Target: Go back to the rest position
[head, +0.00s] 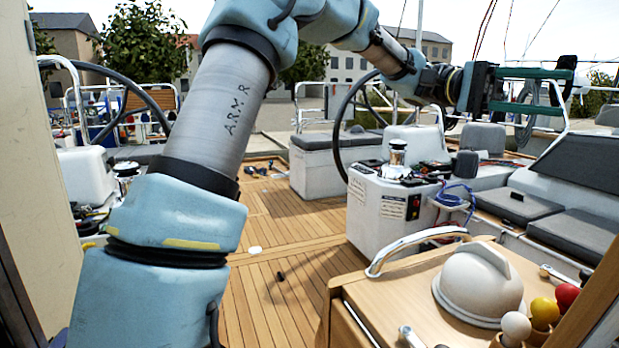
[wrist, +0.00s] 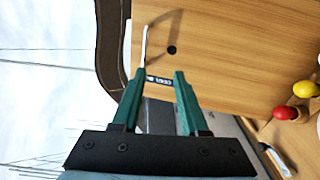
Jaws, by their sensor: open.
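My gripper (head: 564,91) is at the upper right of the head view, raised above the grey cockpit seats, with its green fingers pointing right. In the wrist view my gripper (wrist: 160,74) has its two green fingers apart. No object is held between them. A small dark label shows in the gap, and a wooden surface (wrist: 230,50) lies beyond the tips. My arm crosses the head view from lower left to upper right.
A wooden cabinet top (head: 400,290) holds a white dome (head: 480,283) and white, yellow (head: 545,312) and red (head: 567,295) knobs. A white console (head: 385,215) with a winch (head: 397,155) and a steering wheel (head: 342,140) stand behind. The teak floor (head: 285,235) is mostly clear.

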